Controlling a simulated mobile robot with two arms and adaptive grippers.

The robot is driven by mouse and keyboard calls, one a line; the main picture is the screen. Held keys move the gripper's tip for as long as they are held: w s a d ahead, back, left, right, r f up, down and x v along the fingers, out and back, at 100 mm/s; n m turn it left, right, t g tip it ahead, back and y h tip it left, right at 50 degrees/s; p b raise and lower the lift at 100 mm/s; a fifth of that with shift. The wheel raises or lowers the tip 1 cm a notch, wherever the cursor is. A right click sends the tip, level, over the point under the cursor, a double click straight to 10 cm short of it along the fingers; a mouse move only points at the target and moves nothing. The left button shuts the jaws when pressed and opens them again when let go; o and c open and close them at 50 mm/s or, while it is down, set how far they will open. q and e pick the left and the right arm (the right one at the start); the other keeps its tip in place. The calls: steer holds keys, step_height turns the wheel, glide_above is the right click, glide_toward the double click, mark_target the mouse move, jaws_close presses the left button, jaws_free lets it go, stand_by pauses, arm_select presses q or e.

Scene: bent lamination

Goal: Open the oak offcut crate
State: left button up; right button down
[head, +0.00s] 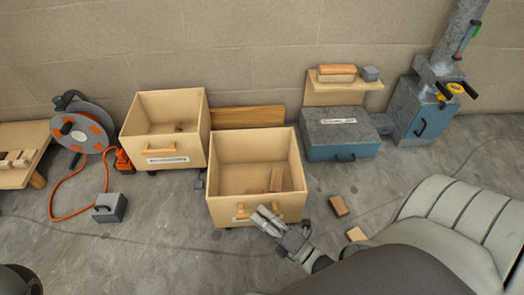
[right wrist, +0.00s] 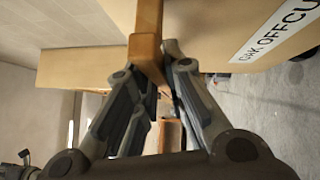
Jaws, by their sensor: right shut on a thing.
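The oak offcut crate (head: 225,208) is a pale wooden box in the middle of the head view. Its top is open and a few wood pieces (head: 276,180) lie inside. In the right wrist view its front (right wrist: 215,25) carries a label (right wrist: 272,35) reading "OAK OFFCU", cut off by the frame edge. My right gripper (head: 267,214) is at the crate's front, and in the right wrist view (right wrist: 158,75) its fingers are shut on the orange-brown wooden handle (right wrist: 147,30). The fingers partly hide the handle and label in the head view. My left gripper does not show.
A similar open crate (head: 137,146) stands behind left. A cable reel (head: 82,128) and a grey block (head: 109,208) are further left. A blue-grey metal box (head: 340,150) stands right. A wood block (head: 338,205) and a pale offcut (head: 356,234) lie on the floor.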

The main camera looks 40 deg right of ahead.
steer(key=c, duration=1.5)
jaws_free()
steer(key=v, duration=1.2)
